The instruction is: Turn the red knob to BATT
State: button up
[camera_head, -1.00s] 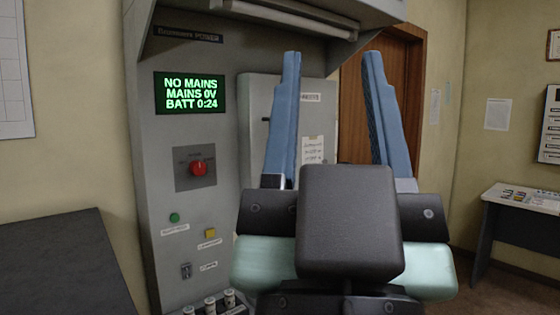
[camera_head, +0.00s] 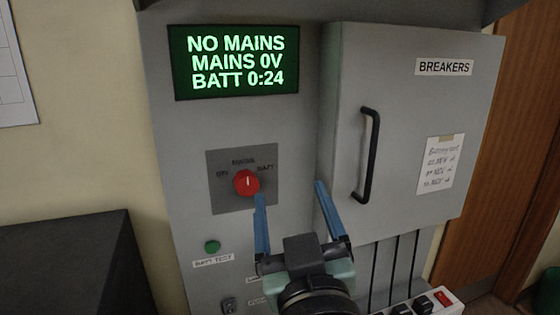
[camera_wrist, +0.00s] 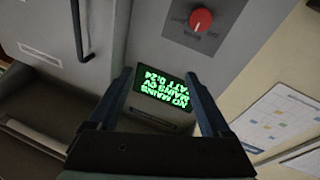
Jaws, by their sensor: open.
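The red knob (camera_head: 246,182) sits on a dark square plate (camera_head: 226,198) on the grey console panel. Its white mark points roughly up, towards MAINS. GEN is lettered at left and BATT (camera_head: 266,168) at upper right. My gripper (camera_head: 290,190) is open, with two blue fingers and nothing between them. In the head view its left fingertip appears just below and right of the knob. The wrist view is upside down; there the knob (camera_wrist: 201,20) lies above and right of the fingertips (camera_wrist: 158,73), apart from them.
A lit green display (camera_head: 237,62) reads NO MAINS, MAINS 0V, BATT 0:24. The breakers cabinet (camera_head: 400,100), with a black handle (camera_head: 369,155), juts out right of the knob. A green button (camera_head: 212,247) is below. A dark surface (camera_head: 70,265) stands at left.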

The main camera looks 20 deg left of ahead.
aim_at(248, 189)
jog(key=a+f+n+g+y+p, duration=0.2)
jog(key=a+f+g, duration=0.1)
jog(key=a+f, duration=0.15)
jog(key=p+x, duration=0.1)
jog(key=x, duration=0.2)
jog(key=p+x, duration=0.2)
jog(key=x, duration=0.2)
jog(key=p+x, duration=0.1)
jog(key=x, duration=0.2)
jog(key=shift+w+d+f, duration=0.2)
jog(key=shift+w+f, duration=0.2)
jog(key=shift+p+x, duration=0.4)
jog(key=shift+x, duration=0.45)
jog(key=shift+f, duration=0.15)
grip_shut()
